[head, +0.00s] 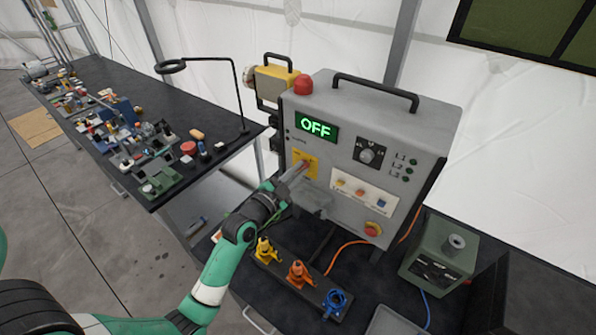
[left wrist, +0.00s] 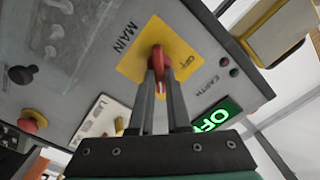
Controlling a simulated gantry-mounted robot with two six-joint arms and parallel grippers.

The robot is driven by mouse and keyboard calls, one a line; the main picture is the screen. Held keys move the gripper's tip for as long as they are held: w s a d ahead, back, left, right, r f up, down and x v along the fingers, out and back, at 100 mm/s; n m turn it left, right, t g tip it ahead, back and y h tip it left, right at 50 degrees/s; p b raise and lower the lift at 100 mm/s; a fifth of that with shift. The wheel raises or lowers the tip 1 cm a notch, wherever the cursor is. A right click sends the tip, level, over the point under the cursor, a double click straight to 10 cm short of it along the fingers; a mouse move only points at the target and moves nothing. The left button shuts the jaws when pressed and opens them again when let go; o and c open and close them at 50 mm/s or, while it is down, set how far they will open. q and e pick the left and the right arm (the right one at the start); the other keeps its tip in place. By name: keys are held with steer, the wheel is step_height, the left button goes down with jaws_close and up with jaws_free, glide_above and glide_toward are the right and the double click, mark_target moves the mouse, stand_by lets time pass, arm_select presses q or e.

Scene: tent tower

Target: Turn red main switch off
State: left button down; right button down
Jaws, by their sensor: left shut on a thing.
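The red main switch (left wrist: 157,58) sits on a yellow plate (left wrist: 135,66) marked MAIN on the front of the grey control box (head: 420,112). In the left wrist view its red handle is between my left fingertips, and OFF is readable on the plate beside it. My left gripper (head: 298,173) is shut on the red handle. In the head view the fingers hide most of the switch. The green display (head: 316,127) above the plate reads OFF. My right gripper is not in view.
A red dome (head: 303,85) and a black handle top the box. A red stop button (head: 373,229) is low on its front. Coloured plugs (head: 300,273) stand in a row before the box. A green device (head: 438,255) is at right. A cluttered table (head: 95,85) is at left.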

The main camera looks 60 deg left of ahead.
arm_select(q)
steer(key=shift+n, duration=0.4)
steer(key=n+p, duration=0.1)
steer(key=n, duration=0.4)
steer(key=n+p, duration=0.2)
steer(key=n, duration=0.4)
steer(key=a+n+p, duration=0.1)
steer(key=n, duration=0.5)
steer(key=shift+s, duration=0.25)
steer(key=shift+p, duration=0.3)
steer(key=c, duration=0.9)
jaws_free()
